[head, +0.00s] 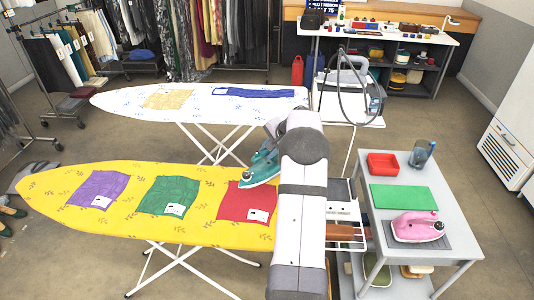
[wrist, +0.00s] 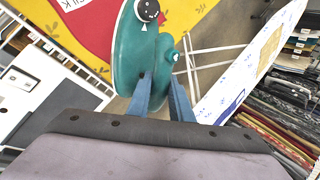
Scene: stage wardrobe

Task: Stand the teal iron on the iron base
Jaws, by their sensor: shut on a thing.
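The teal iron (head: 262,168) is at the right end of the yellow ironing board, beside the red cloth, partly behind my arm. It also shows in the wrist view (wrist: 130,55), close in front of the blue fingers. My gripper (wrist: 160,85) is shut on the teal iron; its hold is mostly hidden in the head view. Whether the iron touches the board is hard to tell. A white wire rack (head: 346,236) with labelled plates is at the board's right end, partly behind my arm. I cannot tell which part is the iron base.
The yellow board (head: 60,185) bears purple, green and red cloths. Right, a grey cart (head: 455,235) holds a pink iron (head: 418,227), green mat (head: 403,197), red tray (head: 383,163) and blue cup (head: 420,154). Another iron (head: 350,78) stands behind.

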